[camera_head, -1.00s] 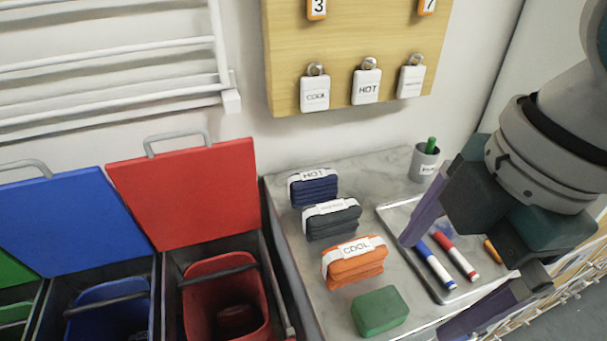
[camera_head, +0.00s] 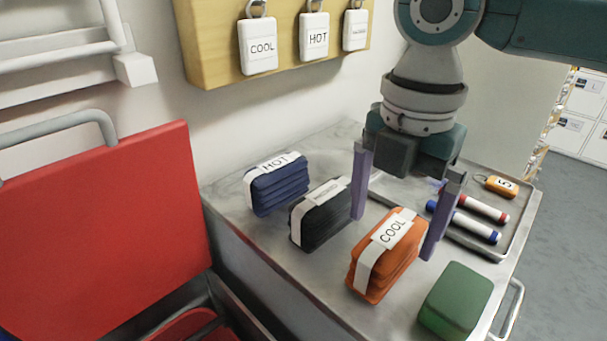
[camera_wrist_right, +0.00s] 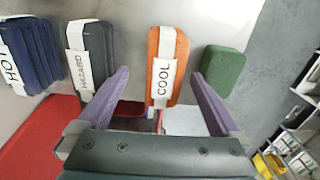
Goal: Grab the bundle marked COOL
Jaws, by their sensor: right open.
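The orange bundle with a white band marked COOL (camera_head: 387,254) lies on the grey counter in the head view. It also shows in the right wrist view (camera_wrist_right: 167,82), upright between the two finger lines. My right gripper (camera_head: 398,206) is open and empty, pointing down, with its purple fingers apart near the orange bundle. In the head view one finger is beside the dark bundle and the other beside the orange one. I cannot tell whether either finger touches. My left gripper is in neither view.
A dark bundle marked HAZARD (camera_wrist_right: 93,58) and a blue bundle marked HOT (camera_head: 276,184) stand left of the orange one. A green block (camera_head: 456,301) lies to its right. A metal tray (camera_head: 512,247) with markers is behind. A red lid (camera_head: 105,220) stands at left.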

